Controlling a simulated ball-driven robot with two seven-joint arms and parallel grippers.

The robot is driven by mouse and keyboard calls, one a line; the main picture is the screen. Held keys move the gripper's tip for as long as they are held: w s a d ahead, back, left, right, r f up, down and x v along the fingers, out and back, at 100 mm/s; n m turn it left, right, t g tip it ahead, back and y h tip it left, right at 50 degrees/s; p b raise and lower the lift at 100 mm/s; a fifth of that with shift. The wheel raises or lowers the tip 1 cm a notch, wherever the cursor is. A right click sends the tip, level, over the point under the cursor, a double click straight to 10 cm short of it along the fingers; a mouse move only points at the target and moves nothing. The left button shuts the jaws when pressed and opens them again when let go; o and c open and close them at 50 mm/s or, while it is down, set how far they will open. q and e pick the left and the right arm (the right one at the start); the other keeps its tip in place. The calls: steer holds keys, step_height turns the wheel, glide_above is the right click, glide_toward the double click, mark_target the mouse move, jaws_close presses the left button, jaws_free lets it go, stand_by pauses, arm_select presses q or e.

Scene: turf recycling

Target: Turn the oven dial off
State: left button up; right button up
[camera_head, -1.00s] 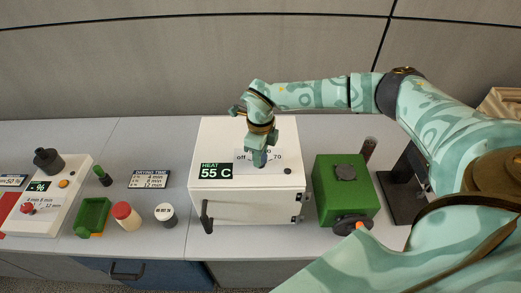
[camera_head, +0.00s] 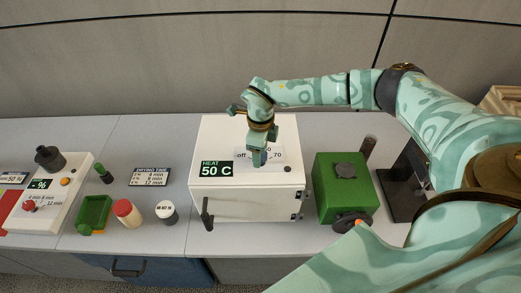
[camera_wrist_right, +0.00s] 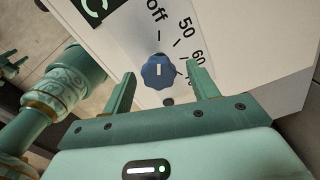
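The oven is a white box (camera_head: 231,204) on the counter, with a green display (camera_head: 216,169) reading HEAT 50 C. Its blue dial (camera_wrist_right: 158,72) shows in the right wrist view, with a white pointer line directed roughly up, towards the off and 50 side of the scale. My right gripper (camera_head: 258,157) points down over the oven top. In the right wrist view my right gripper (camera_wrist_right: 160,69) is open, its fingers on either side of the dial with gaps visible. A teal arm part shows at that view's left edge; its finger state is unclear.
A green box (camera_head: 335,195) stands close right of the oven. A black handle (camera_head: 207,214) is on the oven front. Left are a white jar (camera_head: 166,213), a red-capped bottle (camera_head: 127,214), a green tray (camera_head: 93,214) and a white device (camera_head: 48,195).

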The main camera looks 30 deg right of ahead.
step_height(320, 180, up, 16)
steer(key=shift+r+b, duration=0.15)
steer(key=shift+b, duration=0.3)
stand_by(0.5)
